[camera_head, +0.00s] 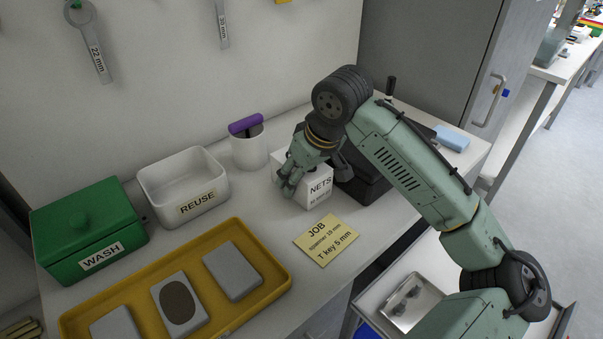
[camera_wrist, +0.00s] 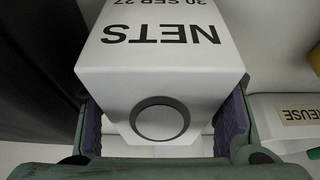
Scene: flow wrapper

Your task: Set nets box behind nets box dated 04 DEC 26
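A white nets box (camera_head: 319,187) marked NETS stands at the right part of the worktop, beside a black case. In the wrist view the nets box (camera_wrist: 160,80) fills the middle, its label upside down and reading 30 SEP 27, with a dark-ringed circle on one face. My gripper (camera_head: 312,172) has a finger on either side of this box. I cannot make out a box dated 04 DEC 26; the gripper and arm hide part of the area behind.
A black case (camera_head: 367,187) stands close to the right of the box. A yellow job card (camera_head: 326,240) lies in front. A white cup (camera_head: 249,152), the REUSE bin (camera_head: 183,183), the green WASH box (camera_head: 88,232) and a yellow tray (camera_head: 268,258) stand to the left.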

